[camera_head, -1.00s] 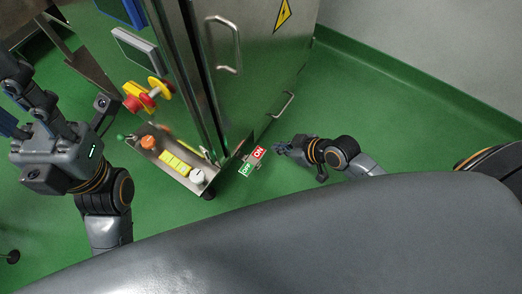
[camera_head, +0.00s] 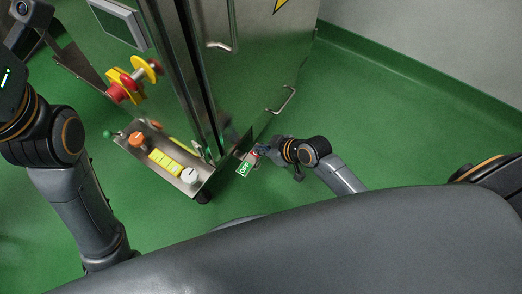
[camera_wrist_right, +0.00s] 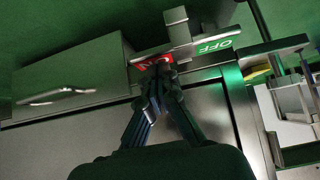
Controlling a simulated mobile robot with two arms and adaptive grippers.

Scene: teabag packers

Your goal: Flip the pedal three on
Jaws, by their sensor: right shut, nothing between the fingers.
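The pedal switch is a small metal plate low on the steel cabinet, with a green OFF label (camera_head: 243,169) and a red ON label (camera_wrist_right: 150,60). A metal lever piece (camera_wrist_right: 178,28) stands between the labels in the right wrist view. My right gripper (camera_head: 262,150) is at the ON end in the head view and hides most of that label. In the wrist view its fingertips (camera_wrist_right: 158,74) are shut and empty, overlapping the red label. I cannot tell whether they touch it. My left arm is at the left edge; its fingers are out of frame.
The steel cabinet (camera_head: 265,70) stands behind the pedal, with a handle (camera_head: 282,101) on its door. A control panel with yellow buttons (camera_head: 165,161), an orange knob (camera_head: 137,139) and a white knob (camera_head: 190,175) is left of it. Green floor is free at right.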

